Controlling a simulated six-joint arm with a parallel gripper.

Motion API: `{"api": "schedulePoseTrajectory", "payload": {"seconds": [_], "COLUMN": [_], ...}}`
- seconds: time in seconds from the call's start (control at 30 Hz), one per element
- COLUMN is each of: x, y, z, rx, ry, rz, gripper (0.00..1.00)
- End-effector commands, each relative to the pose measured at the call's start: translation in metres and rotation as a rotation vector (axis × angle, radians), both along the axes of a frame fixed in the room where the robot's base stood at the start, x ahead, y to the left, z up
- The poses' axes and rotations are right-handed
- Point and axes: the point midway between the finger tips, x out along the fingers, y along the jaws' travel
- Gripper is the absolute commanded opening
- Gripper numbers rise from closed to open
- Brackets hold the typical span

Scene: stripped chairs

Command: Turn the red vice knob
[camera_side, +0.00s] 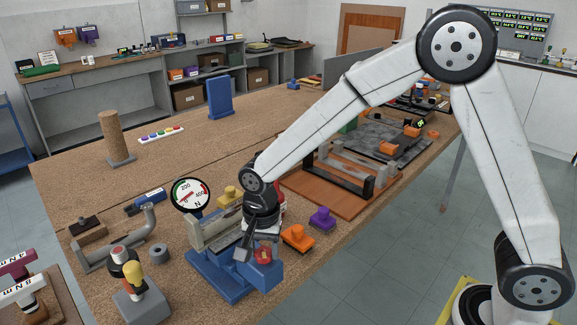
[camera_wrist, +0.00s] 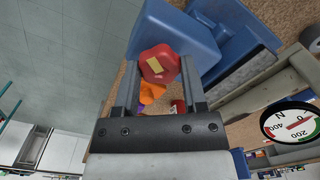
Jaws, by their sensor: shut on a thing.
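The red vice knob (camera_wrist: 159,64) has a yellow mark on its face and sits between my gripper's two fingers in the wrist view. In the side view the knob (camera_side: 263,255) is at the front of the blue vice (camera_side: 225,283). My gripper (camera_wrist: 157,82) is shut on the knob, with one finger on each side. In the side view my gripper (camera_side: 262,245) reaches down to the vice from above, and its fingers partly hide the knob. The blue vice body (camera_wrist: 235,30) also shows in the wrist view, beside the knob.
A round force gauge (camera_side: 191,194) stands behind the vice. Orange (camera_side: 298,237) and purple (camera_side: 322,218) blocks lie right of it, and a yellow one (camera_side: 229,195) lies behind. A grey pipe piece (camera_side: 115,245) and a joystick-like device (camera_side: 137,290) stand to the left.

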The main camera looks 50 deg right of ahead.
Motion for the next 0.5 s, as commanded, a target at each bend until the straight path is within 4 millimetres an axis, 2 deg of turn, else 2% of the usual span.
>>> {"api": "schedulePoseTrajectory", "payload": {"seconds": [0.03, 0.5], "x": [-0.006, -0.0059], "y": [-0.0008, -0.0009], "z": [-0.0023, -0.0022], "rx": [-0.005, -0.005], "ry": [0.021, 0.021], "rz": [-0.046, -0.419], "gripper": [0.0, 0.0]}}
